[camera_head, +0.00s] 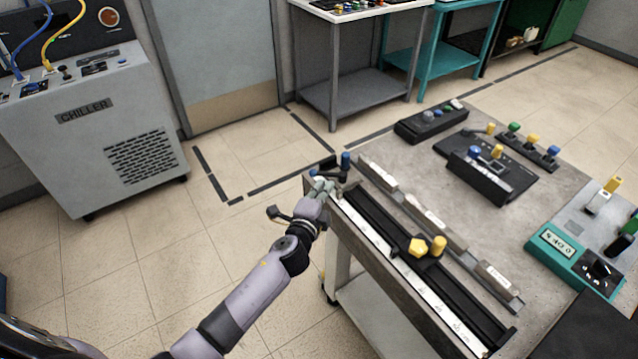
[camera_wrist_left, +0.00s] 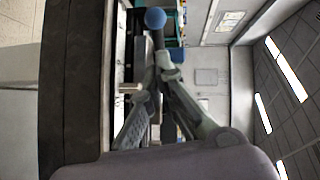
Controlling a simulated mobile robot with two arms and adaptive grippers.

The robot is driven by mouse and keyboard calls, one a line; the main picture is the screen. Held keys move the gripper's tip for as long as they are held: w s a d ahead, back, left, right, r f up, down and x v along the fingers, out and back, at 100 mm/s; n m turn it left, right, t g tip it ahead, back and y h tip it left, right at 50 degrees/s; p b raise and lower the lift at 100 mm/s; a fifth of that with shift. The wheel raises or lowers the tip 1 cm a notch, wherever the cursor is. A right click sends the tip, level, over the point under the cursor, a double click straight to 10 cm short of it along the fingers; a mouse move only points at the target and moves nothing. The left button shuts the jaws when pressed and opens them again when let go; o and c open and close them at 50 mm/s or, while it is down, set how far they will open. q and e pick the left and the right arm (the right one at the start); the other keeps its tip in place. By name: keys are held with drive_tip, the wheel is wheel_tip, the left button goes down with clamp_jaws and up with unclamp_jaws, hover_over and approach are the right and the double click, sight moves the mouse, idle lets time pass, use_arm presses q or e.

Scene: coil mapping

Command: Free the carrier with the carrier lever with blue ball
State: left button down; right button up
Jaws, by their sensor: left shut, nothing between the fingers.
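The blue ball (camera_head: 346,156) is at the far left end of the long black rail (camera_head: 400,240) on the table. In the left wrist view the blue ball (camera_wrist_left: 155,18) tops a dark lever, just beyond my fingertips. My left gripper (camera_head: 323,182) is shut and empty at that rail end, beside the lever; its fingertips (camera_wrist_left: 162,66) also show in the wrist view. I cannot tell whether they touch the lever. The carrier under the lever is largely hidden by my gripper. My right gripper is not in view.
A yellow star-shaped knob (camera_head: 418,246) and a yellow cylinder (camera_head: 438,245) stand farther along the rail. A white scale strip (camera_head: 400,268) runs along its front. Grey blocks (camera_head: 425,216) lie behind it. Control boxes with coloured knobs (camera_head: 492,172) and a teal meter (camera_head: 565,252) stand farther right.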

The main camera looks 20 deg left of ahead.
sight(319, 175)
use_arm(q)
drive_tip(key=shift+w+a+f, duration=0.2)
drive_tip(key=shift+w+a, duration=0.55)
drive_tip(key=shift+a, duration=0.15)
drive_tip(key=shift+w+a+f, duration=0.1)
drive_tip(key=shift+w+a, duration=0.5)
drive_tip(key=shift+w, duration=0.1)
